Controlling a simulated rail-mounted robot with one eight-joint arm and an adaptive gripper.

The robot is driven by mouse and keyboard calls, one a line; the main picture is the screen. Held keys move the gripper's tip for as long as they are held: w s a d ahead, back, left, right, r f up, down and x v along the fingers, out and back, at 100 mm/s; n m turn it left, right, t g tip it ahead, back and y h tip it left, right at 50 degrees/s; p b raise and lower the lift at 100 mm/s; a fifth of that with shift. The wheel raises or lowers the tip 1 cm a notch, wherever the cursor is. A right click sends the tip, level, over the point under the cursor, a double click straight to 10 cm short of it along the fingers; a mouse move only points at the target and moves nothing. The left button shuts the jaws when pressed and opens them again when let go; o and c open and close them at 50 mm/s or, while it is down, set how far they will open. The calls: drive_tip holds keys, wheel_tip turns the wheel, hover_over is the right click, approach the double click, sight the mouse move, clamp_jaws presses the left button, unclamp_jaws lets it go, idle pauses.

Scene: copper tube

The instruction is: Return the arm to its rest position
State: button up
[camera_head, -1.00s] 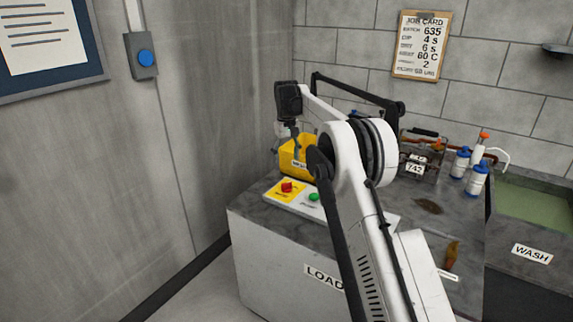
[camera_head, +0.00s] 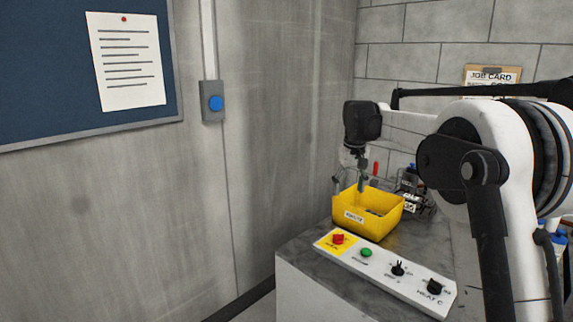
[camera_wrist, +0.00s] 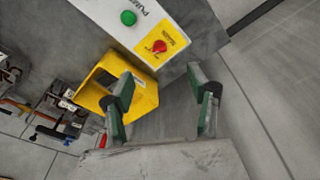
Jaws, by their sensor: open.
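My gripper (camera_head: 350,178) hangs fingers-down from my raised white arm, behind and above the yellow bin (camera_head: 362,226) at the back of the bench. In the wrist view my gripper (camera_wrist: 160,92) is open, with two green-padded fingers spread wide and nothing between them. The yellow bin (camera_wrist: 92,92) shows there to the left, partly behind the left finger. The exact height of the fingers over the bin is hard to tell.
A rack of items (camera_head: 412,199) stands behind the bin. A wall box with a blue button (camera_head: 213,101) and a noticeboard (camera_head: 60,70) are at left.

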drive_tip(key=s+r+m+t, duration=0.1)
drive_tip(key=s+r, duration=0.3)
drive_tip(key=s, duration=0.8)
drive_tip(key=s+r+t, duration=0.2)
drive_tip(key=s+r, duration=0.2)
drive_tip(key=s, duration=0.7)
drive_tip(key=s+f+t, duration=0.1)
drive_tip(key=s+f, duration=0.4)
drive_tip(key=s, duration=0.7)
drive_tip(key=s+f+m+t+p, duration=0.1)
drive_tip(key=s+f, duration=0.4)
drive_tip(key=s, duration=0.7)
drive_tip(key=shift+f+p, duration=0.3)
drive_tip(key=shift+f, duration=0.1)
